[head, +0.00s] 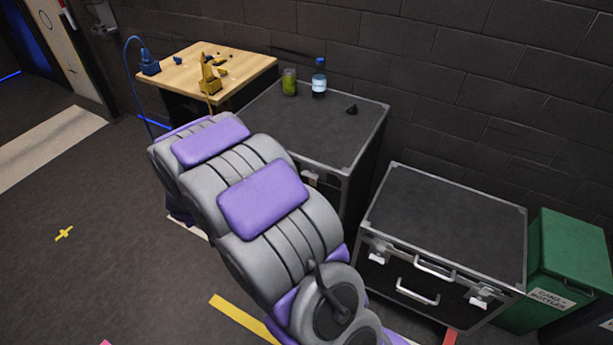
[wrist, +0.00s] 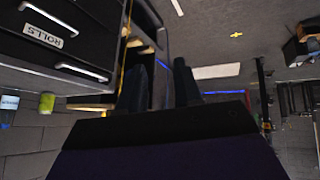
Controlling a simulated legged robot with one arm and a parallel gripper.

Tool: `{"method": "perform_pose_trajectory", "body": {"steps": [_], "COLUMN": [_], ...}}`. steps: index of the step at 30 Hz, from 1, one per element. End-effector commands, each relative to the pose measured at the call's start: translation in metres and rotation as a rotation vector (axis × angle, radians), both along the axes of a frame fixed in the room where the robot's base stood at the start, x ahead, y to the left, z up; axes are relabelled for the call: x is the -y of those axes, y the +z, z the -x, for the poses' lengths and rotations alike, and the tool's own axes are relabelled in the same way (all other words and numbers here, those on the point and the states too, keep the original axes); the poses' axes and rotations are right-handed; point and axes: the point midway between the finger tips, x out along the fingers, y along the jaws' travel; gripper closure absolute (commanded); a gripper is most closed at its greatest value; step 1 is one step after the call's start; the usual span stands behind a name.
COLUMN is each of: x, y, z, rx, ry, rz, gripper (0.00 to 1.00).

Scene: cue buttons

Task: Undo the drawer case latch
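A low black case (head: 445,212) with silver edges stands at the right in the head view. Its front has a left latch (head: 378,253), a right latch (head: 480,297) and two silver handles (head: 417,292). A taller black case (head: 318,120) stands left of it, with a silver latch (head: 312,178) partly behind my arm. The wrist view, turned over, shows a dark drawer front (wrist: 85,50) with silver handles and a "ROLLS" label. My gripper (wrist: 160,65) shows two dark fingers apart with nothing between them. In the head view my arm hides it.
A green jar (head: 289,82) and a blue-capped bottle (head: 319,78) stand on the taller case, with a small dark object (head: 352,109). A wooden-topped table (head: 245,65) holds blue and yellow items. A green bin (head: 570,255) stands at the far right. Floor at left is open.

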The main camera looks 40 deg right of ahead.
Motion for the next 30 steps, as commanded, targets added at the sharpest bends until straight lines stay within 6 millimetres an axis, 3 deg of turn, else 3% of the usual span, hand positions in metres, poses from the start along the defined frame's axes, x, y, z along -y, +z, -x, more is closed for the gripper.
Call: {"method": "perform_pose_trajectory", "body": {"steps": [1,5,11,15,21,30], "x": [0.011,0.045,0.103,0.141,0.187,0.216], "y": [-0.015,-0.043,-0.081,-0.102,-0.115,-0.111], "z": [-0.008,-0.026,-0.027,-0.011,0.027,0.072], "rx": [0.009,0.048,0.063,0.037,-0.034,-0.134], "ry": [-0.02,-0.074,-0.15,-0.192,-0.23,-0.243], "rz": [0.049,0.2,0.481,0.709,1.054,1.38], "gripper": [0.66,0.66,0.66,0.66,0.66,0.66]}}
